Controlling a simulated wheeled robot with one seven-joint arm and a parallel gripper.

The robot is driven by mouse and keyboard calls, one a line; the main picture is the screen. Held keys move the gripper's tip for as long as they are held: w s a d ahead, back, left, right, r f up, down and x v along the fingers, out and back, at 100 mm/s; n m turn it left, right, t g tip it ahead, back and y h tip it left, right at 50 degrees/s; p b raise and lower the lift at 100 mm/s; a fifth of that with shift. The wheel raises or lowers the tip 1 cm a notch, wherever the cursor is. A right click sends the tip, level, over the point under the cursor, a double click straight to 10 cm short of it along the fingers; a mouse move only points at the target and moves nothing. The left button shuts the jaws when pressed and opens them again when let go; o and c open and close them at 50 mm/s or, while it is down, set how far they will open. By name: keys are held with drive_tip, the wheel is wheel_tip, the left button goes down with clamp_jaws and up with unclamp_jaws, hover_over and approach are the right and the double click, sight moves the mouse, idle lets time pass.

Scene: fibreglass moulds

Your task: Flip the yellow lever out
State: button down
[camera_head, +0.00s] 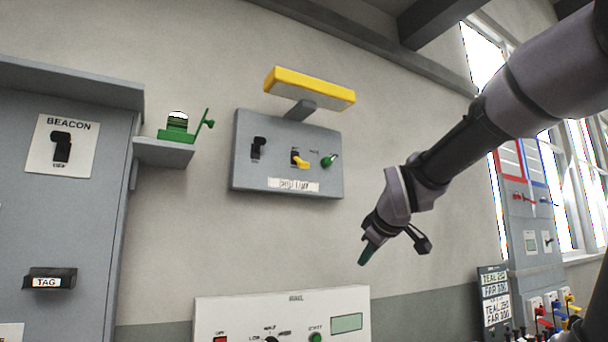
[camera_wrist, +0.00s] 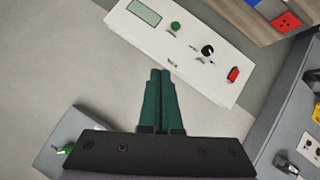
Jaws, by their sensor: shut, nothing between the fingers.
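The yellow lever (camera_head: 301,162) is a small handle on the grey wall panel (camera_head: 240,160), between a black switch (camera_head: 258,147) and a green knob (camera_head: 328,161). It points toward the lower right in the head view. My gripper (camera_head: 365,256) is to the right of and below this panel, apart from it, with its fingers pointing down. In the wrist view, my gripper's two green fingers (camera_wrist: 160,98) are shut together with nothing between them. A grey panel with a green knob (camera_wrist: 67,148) shows at the lower left there; the yellow lever is not visible in that view.
A thick yellow bar (camera_head: 310,86) juts out above the panel. A green device sits on a shelf (camera_head: 164,151) at left, beside the grey BEACON cabinet (camera_head: 90,180). A white control box (camera_head: 285,310) is below. Bare wall lies between panel and box.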

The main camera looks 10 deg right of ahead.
sight(300, 162)
drive_tip(key=w+a+r+n+t+y, duration=0.3)
drive_tip(key=w+r+n, duration=0.6)
drive_tip(key=n, duration=0.7)
drive_tip(key=w+a+r+n+t+y, duration=0.3)
drive_tip(key=w+r+n, duration=0.7)
drive_tip(key=n, duration=0.6)
drive_tip(key=shift+w+a+r+t, duration=0.15)
drive_tip(key=shift+a+r+t, duration=0.35)
drive_tip(key=shift+t, duration=0.8)
drive_tip(key=x, duration=1)
drive_tip(key=shift+a+f, duration=0.1)
drive_tip(key=shift+s+d+r, duration=0.2)
drive_tip(key=shift+s+r, duration=0.4)
drive_tip(key=shift+r, duration=0.25)
drive_tip(key=shift+s+d+r, duration=0.2)
drive_tip(key=shift+s+r, duration=0.35)
drive_tip(key=shift+r, duration=0.3)
